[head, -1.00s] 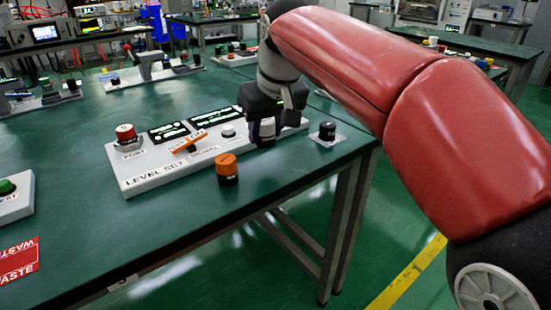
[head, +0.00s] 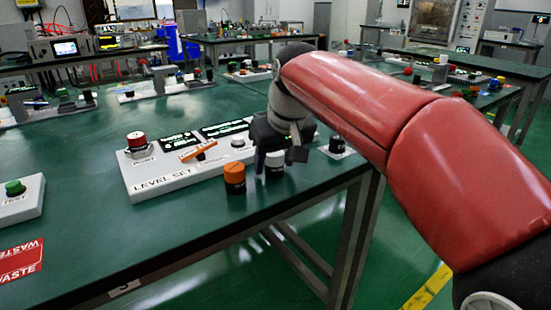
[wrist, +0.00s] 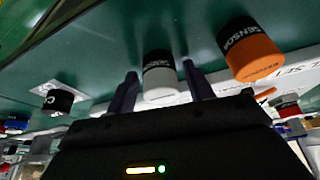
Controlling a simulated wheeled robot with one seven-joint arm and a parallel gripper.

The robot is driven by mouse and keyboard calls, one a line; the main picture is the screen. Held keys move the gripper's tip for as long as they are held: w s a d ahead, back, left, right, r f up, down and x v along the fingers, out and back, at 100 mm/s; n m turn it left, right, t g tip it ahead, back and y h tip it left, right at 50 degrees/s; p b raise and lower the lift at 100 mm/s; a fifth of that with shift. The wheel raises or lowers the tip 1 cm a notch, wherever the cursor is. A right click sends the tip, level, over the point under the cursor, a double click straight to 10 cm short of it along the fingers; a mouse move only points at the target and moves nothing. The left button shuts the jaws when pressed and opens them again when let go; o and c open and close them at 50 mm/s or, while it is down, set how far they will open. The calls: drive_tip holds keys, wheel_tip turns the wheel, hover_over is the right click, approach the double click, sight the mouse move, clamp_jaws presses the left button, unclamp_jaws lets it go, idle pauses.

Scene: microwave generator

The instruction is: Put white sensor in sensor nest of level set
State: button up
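The white sensor (head: 275,160), white on top with a dark labelled band below, appears upright on the green table, right of an orange sensor (head: 235,178). In the wrist view the white sensor (wrist: 160,76) shows between the two fingers of my gripper (wrist: 160,82), with a narrow gap on each side, so the fingers look apart around it. The gripper (head: 278,155) is low beside the level set (head: 162,186), a pale panel with two displays and an orange lever. A small round fitting (head: 238,143) sits on its right part; I cannot tell if it is the nest.
A black-topped sensor (head: 337,145) stands on a small pale pad to the right, also in the wrist view (wrist: 58,101). A red knob (head: 136,139) rises at the panel's left end. A box with a green button (head: 15,187) is far left.

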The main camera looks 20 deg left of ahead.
drive_tip(key=shift+o, duration=0.3)
drive_tip(key=s+v, duration=0.1)
drive_tip(key=v, duration=0.7)
drive_tip(key=s+d+f+m+h, duration=0.1)
drive_tip(key=s+d+f, duration=0.3)
drive_tip(key=d, duration=0.4)
drive_tip(key=s+d+f+m+t, duration=0.1)
drive_tip(key=s+d+f+m, duration=0.2)
drive_tip(key=d, duration=0.5)
drive_tip(key=s+d+f+m+t+h, duration=0.1)
drive_tip(key=s+d+f+m, duration=0.1)
drive_tip(key=s+d+f, duration=0.3)
drive_tip(key=d+f, duration=0.2)
drive_tip(key=d, duration=0.1)
drive_tip(key=shift+s+m+h+p, duration=0.2)
drive_tip(key=shift+m+h+p, duration=0.1)
drive_tip(key=shift+o, duration=0.4)
drive_tip(key=s+d+f+m, duration=0.1)
drive_tip(key=s+d+f, duration=0.2)
drive_tip(key=f, duration=0.3)
drive_tip(key=shift+s+d+m, duration=0.2)
drive_tip(key=shift+s+m, duration=0.1)
drive_tip(key=shift+s, duration=0.6)
